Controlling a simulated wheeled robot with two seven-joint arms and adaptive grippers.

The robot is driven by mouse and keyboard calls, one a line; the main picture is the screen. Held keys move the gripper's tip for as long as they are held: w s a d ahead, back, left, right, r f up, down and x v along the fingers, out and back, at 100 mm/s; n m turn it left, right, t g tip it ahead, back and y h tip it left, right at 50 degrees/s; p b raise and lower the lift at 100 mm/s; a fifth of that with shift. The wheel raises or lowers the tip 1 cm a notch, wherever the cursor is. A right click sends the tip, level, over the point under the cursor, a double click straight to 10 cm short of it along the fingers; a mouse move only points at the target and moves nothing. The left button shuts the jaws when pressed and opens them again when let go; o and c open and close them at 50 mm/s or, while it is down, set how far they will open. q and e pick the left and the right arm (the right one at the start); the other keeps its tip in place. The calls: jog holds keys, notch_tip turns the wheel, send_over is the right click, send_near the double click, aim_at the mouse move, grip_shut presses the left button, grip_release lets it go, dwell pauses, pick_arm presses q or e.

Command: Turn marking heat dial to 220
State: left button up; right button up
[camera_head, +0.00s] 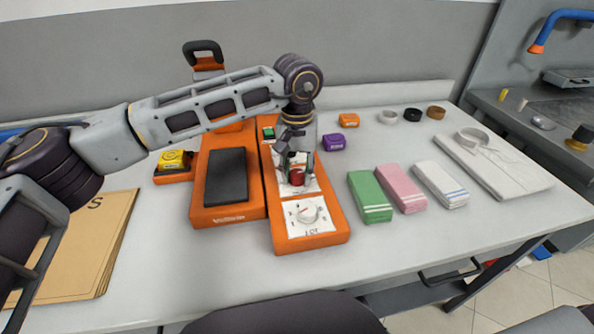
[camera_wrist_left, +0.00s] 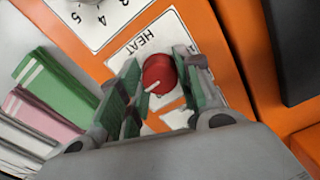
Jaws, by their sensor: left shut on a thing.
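The orange marking unit (camera_head: 335,237) lies in the middle of the table. Its red heat dial (camera_head: 297,178) sits on a white label reading HEAT and also shows in the wrist view (camera_wrist_left: 160,72). A pale pointer line on the dial points to the lower left in the wrist view. The scale numbers around it are mostly covered or too small to read. My left gripper (camera_head: 295,170) reaches down from above, its green-padded fingers on either side of the red dial, shut on it. A white dial (camera_head: 307,211) on a numbered label is nearer the front. My right gripper is out of view.
An orange press with a dark plate (camera_head: 227,177) stands just left of the unit. Folded green (camera_head: 369,197), pink (camera_head: 400,189) and white (camera_head: 440,184) cloths lie to the right, with a folded shirt (camera_head: 493,165) beyond. Brown envelopes (camera_head: 92,240) lie at the left. The front table strip is clear.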

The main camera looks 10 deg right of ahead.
aim_at(297, 172)
pick_arm(q)
jog(key=shift+r+m, duration=0.1)
jog(key=shift+m, duration=0.3)
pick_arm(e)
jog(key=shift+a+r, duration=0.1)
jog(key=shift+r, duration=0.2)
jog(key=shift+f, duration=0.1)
pick_arm(q)
jog(key=o, duration=1)
jog(key=shift+o, duration=0.2)
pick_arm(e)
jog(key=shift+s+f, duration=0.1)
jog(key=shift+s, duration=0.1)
pick_arm(q)
notch_tip(297, 172, up, 12)
